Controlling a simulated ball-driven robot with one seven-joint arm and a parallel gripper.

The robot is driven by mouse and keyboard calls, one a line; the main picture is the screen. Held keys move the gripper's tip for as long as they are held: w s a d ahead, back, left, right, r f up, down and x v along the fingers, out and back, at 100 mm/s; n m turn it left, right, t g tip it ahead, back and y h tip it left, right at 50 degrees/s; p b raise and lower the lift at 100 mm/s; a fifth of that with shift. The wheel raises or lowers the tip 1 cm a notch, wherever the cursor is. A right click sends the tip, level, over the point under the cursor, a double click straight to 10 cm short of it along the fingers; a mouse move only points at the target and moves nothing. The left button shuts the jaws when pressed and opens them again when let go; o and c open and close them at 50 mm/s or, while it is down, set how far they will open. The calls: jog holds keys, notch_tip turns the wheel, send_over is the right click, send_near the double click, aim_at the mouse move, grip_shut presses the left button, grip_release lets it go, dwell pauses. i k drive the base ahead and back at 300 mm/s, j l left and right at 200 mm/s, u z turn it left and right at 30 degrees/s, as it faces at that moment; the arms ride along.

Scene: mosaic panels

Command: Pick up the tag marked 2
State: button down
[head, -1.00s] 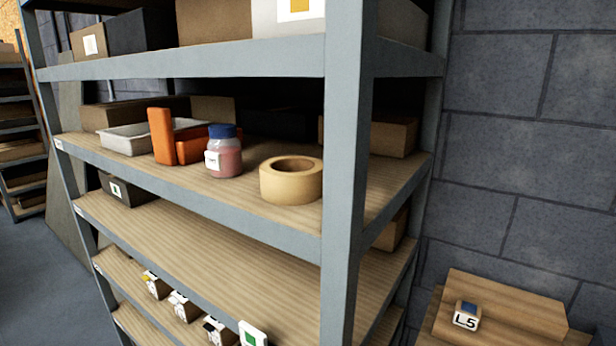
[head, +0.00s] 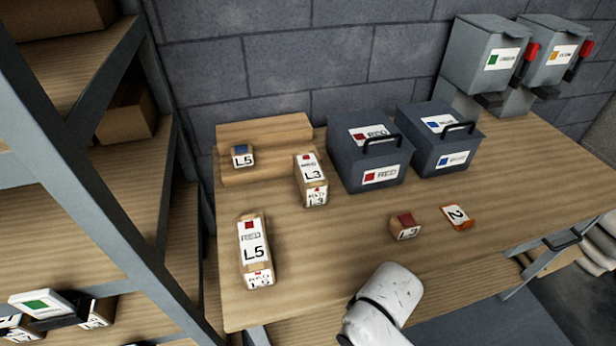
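The tag marked 2 (head: 457,216) lies flat on the wooden workbench (head: 310,242), right of centre in the head view. It is white with an orange edge and a black 2, turned at an angle. A small block marked L3 (head: 405,227) with a red top sits just to its left, apart from it. A white rounded part of my arm shows at the bottom, in front of the bench's near edge. My gripper's fingers are not in view.
Two dark lidded boxes, red (head: 366,180) and blue (head: 444,160), stand behind the tag. Blocks marked L5 (head: 252,252) and L3 (head: 310,178) stand left. Grey dispensers (head: 487,62) are at the back right. A shelf rack (head: 85,190) flanks the left.

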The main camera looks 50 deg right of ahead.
aim_at(452, 212)
jog(key=k+z, duration=0.2)
jog(key=z, duration=0.2)
jog(key=k+l+z, duration=0.2)
jog(key=z, duration=0.15)
jog(key=k+l+z, duration=0.15)
jog(key=z, duration=0.25)
